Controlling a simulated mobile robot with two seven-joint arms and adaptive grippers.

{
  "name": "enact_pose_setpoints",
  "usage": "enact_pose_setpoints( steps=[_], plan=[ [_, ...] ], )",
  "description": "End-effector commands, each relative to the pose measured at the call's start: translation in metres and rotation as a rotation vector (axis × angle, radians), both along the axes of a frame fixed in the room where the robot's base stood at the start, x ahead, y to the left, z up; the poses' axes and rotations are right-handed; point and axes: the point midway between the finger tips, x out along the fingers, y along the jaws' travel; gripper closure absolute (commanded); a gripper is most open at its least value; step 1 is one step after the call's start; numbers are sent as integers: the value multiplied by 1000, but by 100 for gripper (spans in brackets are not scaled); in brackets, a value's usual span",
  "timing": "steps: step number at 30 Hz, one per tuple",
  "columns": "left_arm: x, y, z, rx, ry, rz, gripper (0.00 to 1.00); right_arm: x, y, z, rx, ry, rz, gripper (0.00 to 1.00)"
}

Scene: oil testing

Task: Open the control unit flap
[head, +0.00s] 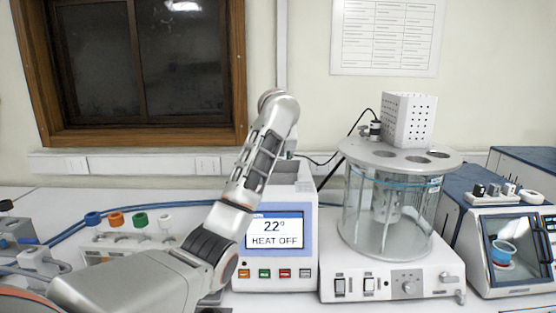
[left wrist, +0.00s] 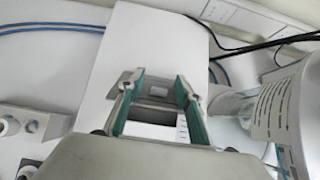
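The control unit (head: 305,262) is a white box with a blue-edged display (head: 275,232) reading "22° HEAT OFF" and coloured buttons below. My left arm rises in front of it and bends over its top. My left gripper (head: 290,148) is mostly hidden behind my own wrist, above the unit's top. In the left wrist view the left gripper (left wrist: 160,82) has its teal-padded fingers apart over the unit's white top (left wrist: 165,40). Nothing is held. A grey patch and a small pale square show near the fingertips; I cannot tell whether either is the flap. My right gripper is out of view.
Right of the unit stands a glass bath (head: 365,210) with a perforated white cover (head: 408,118) on its lid. A blue-and-white device (head: 510,240) is further right. Coloured knobs on a white block (head: 125,245) and blue hoses are at left. Black cables run behind.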

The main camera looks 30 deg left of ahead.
Motion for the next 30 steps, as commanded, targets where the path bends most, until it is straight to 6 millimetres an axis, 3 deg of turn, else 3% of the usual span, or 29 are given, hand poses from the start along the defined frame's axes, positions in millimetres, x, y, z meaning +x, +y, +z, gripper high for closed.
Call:
enact_pose_setpoints(
  steps=[8,21,30],
  plan=[
    [-8,-6,10,0,-1,-1,65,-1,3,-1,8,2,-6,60],
    [-58,-38,69,-4,-3,-4,65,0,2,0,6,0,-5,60],
    [-72,-44,85,0,0,0,65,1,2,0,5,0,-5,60]
  ],
)
